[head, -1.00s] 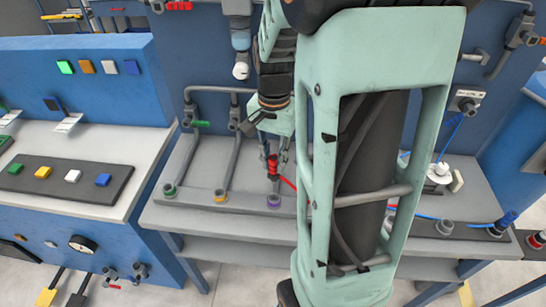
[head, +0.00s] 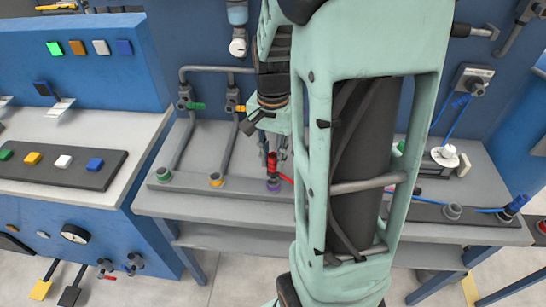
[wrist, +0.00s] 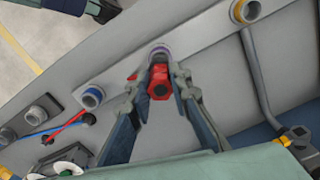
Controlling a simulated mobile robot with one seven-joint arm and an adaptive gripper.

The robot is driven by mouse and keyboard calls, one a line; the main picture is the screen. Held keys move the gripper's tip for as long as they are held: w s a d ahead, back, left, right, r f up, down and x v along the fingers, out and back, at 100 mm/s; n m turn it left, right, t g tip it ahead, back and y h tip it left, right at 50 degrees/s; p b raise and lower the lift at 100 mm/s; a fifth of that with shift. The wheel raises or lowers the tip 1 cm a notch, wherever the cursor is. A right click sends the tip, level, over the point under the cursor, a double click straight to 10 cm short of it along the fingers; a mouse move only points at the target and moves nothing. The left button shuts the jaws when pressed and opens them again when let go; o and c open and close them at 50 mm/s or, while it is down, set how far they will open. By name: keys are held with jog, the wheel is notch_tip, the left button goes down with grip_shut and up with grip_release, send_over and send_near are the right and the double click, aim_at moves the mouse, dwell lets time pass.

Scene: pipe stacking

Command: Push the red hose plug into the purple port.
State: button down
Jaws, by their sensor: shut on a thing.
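The red hose plug (head: 272,163) is upright between the fingers of my gripper (head: 273,158), which is shut on it. The purple port (head: 273,185) is right under the plug in the head view, on the grey strip of the bench. In the wrist view, the red plug (wrist: 159,84) sits between the fingertips of my gripper (wrist: 161,76). The purple-ringed port (wrist: 160,52) shows just beyond it, partly covered. I cannot tell whether the plug's tip has entered the port. The red hose runs right from the plug behind my arm.
A green-ringed port (head: 164,174) and a yellow-ringed port (head: 216,179) stand left of the purple one. A blue-ringed port (wrist: 91,97) shows in the wrist view. Grey pipes (head: 232,140) rise behind. A blue hose (head: 430,202) lies at the right.

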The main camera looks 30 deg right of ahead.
aim_at(273, 167)
jog(key=shift+f+b, duration=1.15)
jog(key=shift+f, duration=0.55)
dwell(0.4)
jog(key=c, duration=1.7)
grip_release()
jog(key=shift+r, duration=0.1)
